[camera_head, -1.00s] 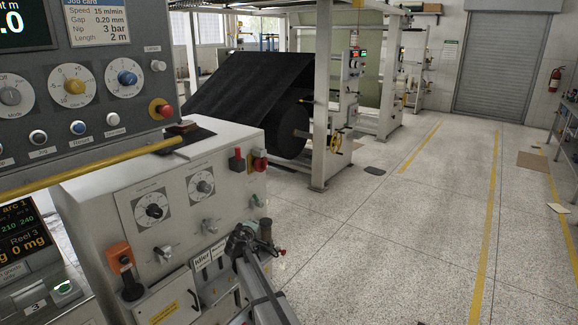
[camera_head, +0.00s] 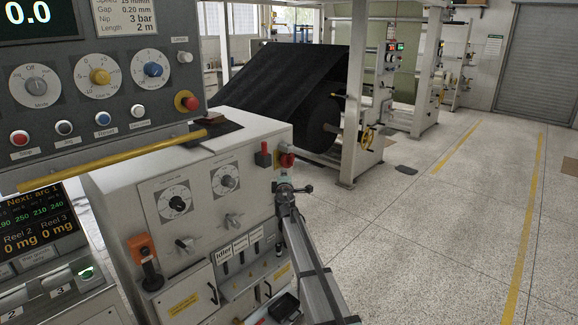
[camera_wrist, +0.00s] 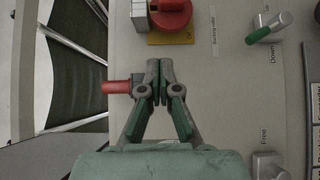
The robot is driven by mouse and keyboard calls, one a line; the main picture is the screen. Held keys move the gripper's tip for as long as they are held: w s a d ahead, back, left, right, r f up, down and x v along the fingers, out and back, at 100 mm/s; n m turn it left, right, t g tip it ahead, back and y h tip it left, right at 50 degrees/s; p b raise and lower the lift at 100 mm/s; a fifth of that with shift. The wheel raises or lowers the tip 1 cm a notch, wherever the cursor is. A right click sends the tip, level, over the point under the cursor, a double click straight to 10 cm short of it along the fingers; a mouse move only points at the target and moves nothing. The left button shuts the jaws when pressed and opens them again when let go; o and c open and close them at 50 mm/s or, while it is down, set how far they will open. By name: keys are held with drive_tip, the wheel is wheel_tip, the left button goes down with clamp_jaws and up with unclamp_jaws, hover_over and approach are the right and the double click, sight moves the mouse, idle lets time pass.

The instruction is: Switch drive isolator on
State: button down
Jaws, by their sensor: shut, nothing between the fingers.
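A red rotary handle (camera_wrist: 172,13) on a yellow plate is at the top of the wrist view, probably the drive isolator. A red knob, likely the same one, shows at the right edge of the machine's front in the head view (camera_head: 286,160). My gripper (camera_wrist: 159,66) is shut and empty, with its tips just below the yellow plate and a small gap between. In the head view my gripper (camera_head: 285,181) is just below the red knob.
A red cylinder (camera_wrist: 116,87) sticks out left of my fingers. A white block (camera_wrist: 139,15) adjoins the yellow plate. A green-tipped Up/Down lever (camera_wrist: 268,29) is on the right, and another lever (camera_wrist: 268,166) near "Free" is lower right. A yellow rail (camera_head: 115,163) crosses the head view's left.

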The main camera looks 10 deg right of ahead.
drive_tip(key=p, duration=0.3)
approach(290, 157)
drive_tip(key=w+a, duration=0.3)
drive_tip(key=shift+w+d+r, duration=0.1)
drive_tip(key=shift+w+d, duration=0.95)
drive_tip(key=shift+d, duration=0.2)
drive_tip(key=shift+w+d+p, duration=0.3)
drive_tip(key=shift+d, duration=0.15)
